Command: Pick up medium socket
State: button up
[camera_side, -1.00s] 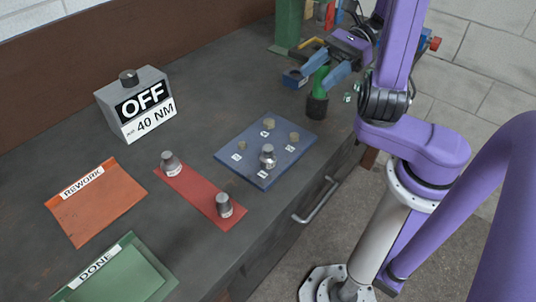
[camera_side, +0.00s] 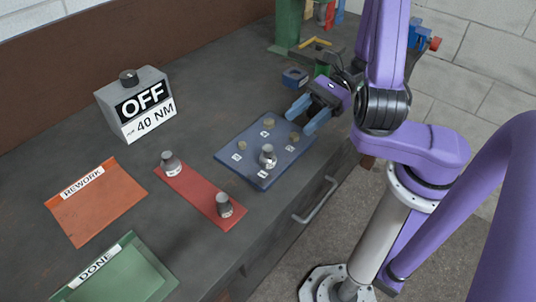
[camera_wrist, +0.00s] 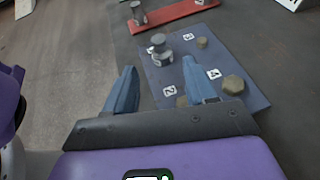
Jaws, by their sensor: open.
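Three grey metal sockets are in view. One socket (camera_side: 267,157) stands on the blue plate (camera_side: 228,152), and it also shows in the wrist view (camera_wrist: 160,50). Two others stand on the red strip (camera_side: 193,188): one at its far left end (camera_side: 171,165), one at its near right end (camera_side: 224,206). I cannot tell by label which is the medium one. My gripper (camera_side: 300,117) is open and empty above the plate's far right edge. In the wrist view, its blue fingers (camera_wrist: 158,72) are spread, with the plate's socket beyond them.
The blue plate also bears several bolt heads, one being a hex head (camera_wrist: 233,85). A grey box reading OFF (camera_side: 140,105), an orange REWORK tray (camera_side: 100,205) and a green DONE tray (camera_side: 120,275) stand left. A blue block (camera_side: 294,76) lies behind my gripper.

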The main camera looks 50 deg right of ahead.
aim_at(264, 153)
jog(key=x, duration=0.8)
jog(key=shift+a, duration=0.15)
jog(key=shift+x, duration=2.6)
jog(key=shift+r, duration=0.2)
grip_shut()
jog(key=shift+r, duration=0.1)
